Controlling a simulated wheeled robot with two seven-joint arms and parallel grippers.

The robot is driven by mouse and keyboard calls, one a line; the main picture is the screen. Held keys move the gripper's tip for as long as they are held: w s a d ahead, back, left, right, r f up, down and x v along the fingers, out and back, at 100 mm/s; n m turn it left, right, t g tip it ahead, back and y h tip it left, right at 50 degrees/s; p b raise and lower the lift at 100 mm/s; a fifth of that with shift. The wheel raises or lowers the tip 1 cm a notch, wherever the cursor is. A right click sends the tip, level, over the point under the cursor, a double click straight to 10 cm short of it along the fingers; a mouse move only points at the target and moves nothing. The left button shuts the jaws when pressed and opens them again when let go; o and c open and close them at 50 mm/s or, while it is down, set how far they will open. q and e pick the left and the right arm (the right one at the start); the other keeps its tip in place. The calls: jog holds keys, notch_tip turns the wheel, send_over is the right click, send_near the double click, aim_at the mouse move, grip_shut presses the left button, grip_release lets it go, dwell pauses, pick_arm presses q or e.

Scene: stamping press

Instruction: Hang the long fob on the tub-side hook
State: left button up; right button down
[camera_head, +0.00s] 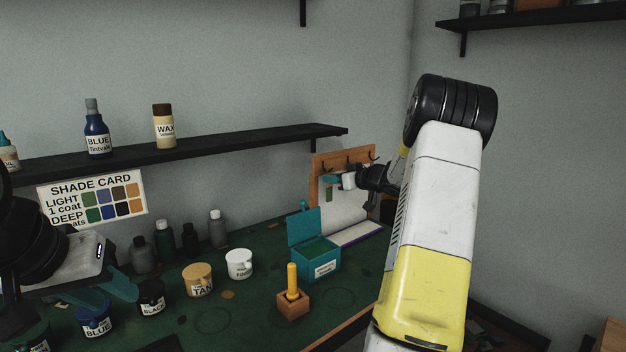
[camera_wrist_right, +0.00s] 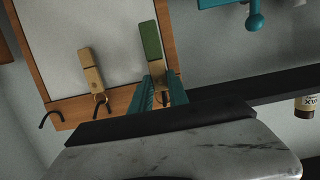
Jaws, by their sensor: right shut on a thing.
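The hook board (camera_head: 315,165) is a wood-framed pale panel against the back wall, with dark hooks along its top. My right gripper (camera_head: 331,181) is at the board's left end, the side near the teal tub (camera_head: 318,262). In the right wrist view it (camera_wrist_right: 158,92) is shut on a wooden fob with a green end (camera_wrist_right: 150,42). Whether this fob's ring is on a hook is hidden by the fingers. Another wooden fob (camera_wrist_right: 92,78) hangs by its ring on the neighbouring hook (camera_wrist_right: 101,104). The outer hook (camera_wrist_right: 50,118) is empty. My left gripper (camera_head: 106,294) is open over the paint pots.
The tub's lid (camera_head: 303,226) stands open below the board. A wooden block with a yellow peg (camera_head: 292,283), a tan pot (camera_head: 198,279) and a white pot (camera_head: 239,264) stand on the green bench. A black shelf (camera_head: 235,147) runs along the wall.

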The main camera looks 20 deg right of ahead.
jog(key=shift+w, duration=0.1)
jog(key=shift+w+a+f, duration=0.3)
jog(key=shift+w+f, duration=0.2)
jog(key=shift+w, duration=0.35)
jog(key=shift+f, duration=0.25)
dwell(0.5)
jog(key=c, duration=1.2)
grip_release()
jog(key=v, duration=0.8)
dwell(0.4)
